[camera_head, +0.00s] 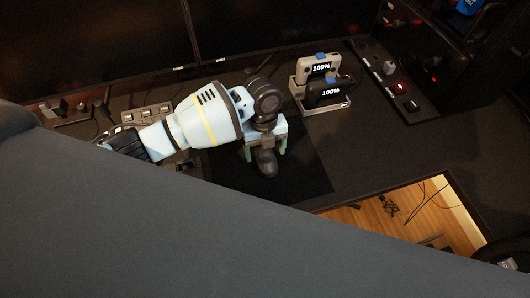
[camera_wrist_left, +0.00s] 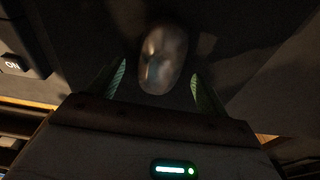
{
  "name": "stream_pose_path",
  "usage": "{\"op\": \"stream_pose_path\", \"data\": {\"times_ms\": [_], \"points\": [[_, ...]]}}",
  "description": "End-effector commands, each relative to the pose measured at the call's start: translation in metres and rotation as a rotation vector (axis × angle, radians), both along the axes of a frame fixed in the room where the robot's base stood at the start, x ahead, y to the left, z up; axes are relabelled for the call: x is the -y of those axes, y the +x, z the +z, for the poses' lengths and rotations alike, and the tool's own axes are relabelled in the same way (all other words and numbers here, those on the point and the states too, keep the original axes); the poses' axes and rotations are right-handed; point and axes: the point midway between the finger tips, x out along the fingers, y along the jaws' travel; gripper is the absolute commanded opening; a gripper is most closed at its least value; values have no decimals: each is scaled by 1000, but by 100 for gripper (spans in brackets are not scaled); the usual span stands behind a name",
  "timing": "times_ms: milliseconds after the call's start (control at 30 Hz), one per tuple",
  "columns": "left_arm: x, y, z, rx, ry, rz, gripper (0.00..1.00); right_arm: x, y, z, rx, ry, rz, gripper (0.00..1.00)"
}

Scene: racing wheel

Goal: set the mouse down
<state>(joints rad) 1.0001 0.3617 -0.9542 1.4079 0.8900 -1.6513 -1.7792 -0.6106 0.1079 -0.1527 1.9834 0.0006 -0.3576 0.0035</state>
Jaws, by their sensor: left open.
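A dark rounded mouse (camera_head: 267,163) is on a black mouse mat (camera_head: 305,183) in the head view. My left gripper (camera_head: 265,151) is directly over it, pointing down. In the left wrist view the mouse (camera_wrist_left: 164,60) lies between the two green-padded fingers of my left gripper (camera_wrist_left: 157,88), with a gap on each side. The fingers are open and do not appear to touch it. The mouse's underside is hidden, so its contact with the mat is not clearly seen. My right gripper is not in view.
A charging dock (camera_head: 322,104) with two devices reading 100% stands behind the mat. A switch panel (camera_head: 398,85) is at the back right. Dark monitors (camera_head: 90,45) line the back. The desk right of the mat (camera_head: 375,150) is clear.

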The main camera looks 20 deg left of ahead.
Motion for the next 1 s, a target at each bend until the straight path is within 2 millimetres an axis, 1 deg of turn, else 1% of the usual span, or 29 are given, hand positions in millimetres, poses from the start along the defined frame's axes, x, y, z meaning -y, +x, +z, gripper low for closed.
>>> {"op": "stream_pose_path", "data": {"times_ms": [33,200,300,433,633,1000], "points": [[-1,3,13,6,-1,-1,78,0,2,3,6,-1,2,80],[-4,6,48,6,-1,-1,78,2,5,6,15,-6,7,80],[-5,8,66,5,0,-1,78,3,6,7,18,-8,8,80],[-6,10,86,5,0,-1,78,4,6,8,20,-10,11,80],[-7,10,100,0,0,0,78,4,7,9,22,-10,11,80],[-7,10,102,0,0,-1,78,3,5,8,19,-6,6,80]]}}
